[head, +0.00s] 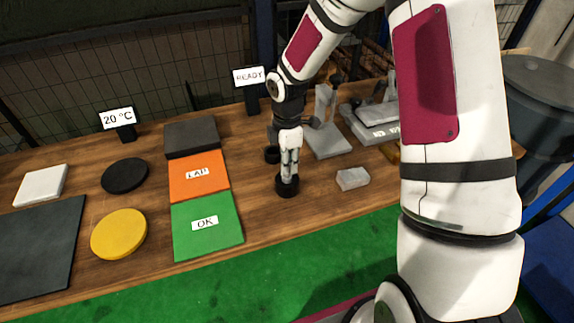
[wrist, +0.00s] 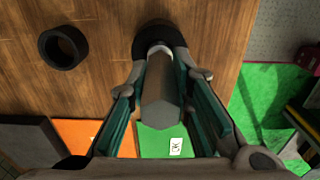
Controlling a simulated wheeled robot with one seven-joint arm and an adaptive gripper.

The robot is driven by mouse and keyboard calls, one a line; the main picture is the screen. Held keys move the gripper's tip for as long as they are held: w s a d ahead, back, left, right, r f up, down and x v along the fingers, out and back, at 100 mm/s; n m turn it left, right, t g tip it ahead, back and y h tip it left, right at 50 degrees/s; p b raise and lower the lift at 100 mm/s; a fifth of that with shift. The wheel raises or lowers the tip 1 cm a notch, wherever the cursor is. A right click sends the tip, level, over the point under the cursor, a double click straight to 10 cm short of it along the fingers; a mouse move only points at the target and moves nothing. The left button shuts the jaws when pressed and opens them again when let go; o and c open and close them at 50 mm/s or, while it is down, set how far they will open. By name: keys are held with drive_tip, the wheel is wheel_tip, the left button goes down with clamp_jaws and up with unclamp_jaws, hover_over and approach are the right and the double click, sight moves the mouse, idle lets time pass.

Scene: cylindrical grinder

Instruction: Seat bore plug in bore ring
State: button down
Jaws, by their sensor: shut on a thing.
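My gripper (head: 289,174) points down and is shut on the bore plug (wrist: 161,88), a grey faceted handle between the two green-padded fingers in the wrist view. The plug's lighter lower end meets a black bore ring (wrist: 158,35) on the wooden bench. This ring also shows right under my fingertips in the head view (head: 287,187). How deep the plug sits in its bore is hidden. A second black ring (wrist: 63,47) with an open, empty bore stands apart to the left in the wrist view. It shows behind my gripper in the head view (head: 271,155).
Green OK (head: 205,239) and orange LAP (head: 198,178) pads lie left of my gripper, with a dark block (head: 191,137) behind. A grey block (head: 352,179) lies to the right. A grey stand (head: 327,141) and READY sign (head: 249,77) stand behind.

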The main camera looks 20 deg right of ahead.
drive_tip(key=shift+f, duration=0.5)
drive_tip(key=shift+f, duration=0.1)
drive_tip(key=c, duration=1.4)
unclamp_jaws()
drive_tip(key=shift+c, duration=0.2)
